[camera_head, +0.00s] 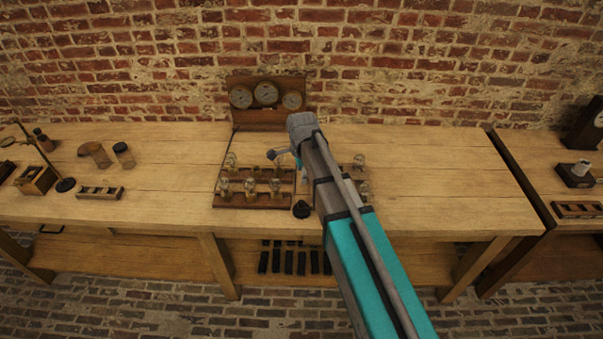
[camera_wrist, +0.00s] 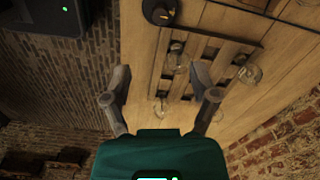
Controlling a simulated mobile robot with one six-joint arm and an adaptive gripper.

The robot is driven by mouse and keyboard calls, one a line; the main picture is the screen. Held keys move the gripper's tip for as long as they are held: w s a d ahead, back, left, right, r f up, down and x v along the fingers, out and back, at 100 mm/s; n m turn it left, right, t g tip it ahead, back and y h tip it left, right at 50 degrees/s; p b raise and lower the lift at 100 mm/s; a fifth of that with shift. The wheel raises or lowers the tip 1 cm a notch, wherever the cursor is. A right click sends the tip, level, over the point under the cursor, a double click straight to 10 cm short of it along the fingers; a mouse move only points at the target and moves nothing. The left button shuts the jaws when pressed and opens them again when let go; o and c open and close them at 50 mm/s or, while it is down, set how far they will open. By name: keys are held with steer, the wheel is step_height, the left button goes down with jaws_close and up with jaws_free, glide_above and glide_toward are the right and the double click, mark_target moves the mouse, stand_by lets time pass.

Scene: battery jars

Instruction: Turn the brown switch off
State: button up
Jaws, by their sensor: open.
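A small dark round switch (camera_head: 301,209) sits near the front edge of the middle table, beside my arm. In the wrist view a dark round switch (camera_wrist: 159,12) with a small yellowish lever shows at the top edge, partly cut off. Its exact colour and lever position are hard to tell. My gripper (camera_wrist: 161,75) is open and empty, its two fingers spread wide. The switch lies beyond the fingertips, apart from them. In the head view my arm hides part of the table and much of the gripper.
A wooden rack (camera_head: 233,203) with several glass bulbs or jars stands left of my arm; more glass (camera_head: 359,161) shows right of it. A gauge board (camera_head: 265,116) stands at the back. Jars (camera_head: 123,155) stand farther left. The table's right part is clear.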

steer(key=s+d+f+n+b, duration=0.3)
steer(key=s+d+n, duration=0.35)
steer(key=d, duration=0.25)
steer(key=s+d+f+n+b, duration=0.3)
steer(key=s+d+n, duration=0.2)
steer(key=d+n, duration=0.25)
steer(key=s+d+f+b, duration=0.1)
steer(key=f+b, duration=0.9)
steer(key=s+d+f+n+b, duration=0.1)
steer(key=s+f+b, duration=0.1)
steer(key=f+b, duration=0.9)
steer(key=shift+s+d, duration=0.2)
steer(key=shift+s, duration=0.1)
stand_by(1.0)
stand_by(0.5)
step_height(320, 180, up, 18)
steer(key=s+p, duration=0.1)
steer(key=p, duration=1.7)
steer(key=shift+r, duration=0.25)
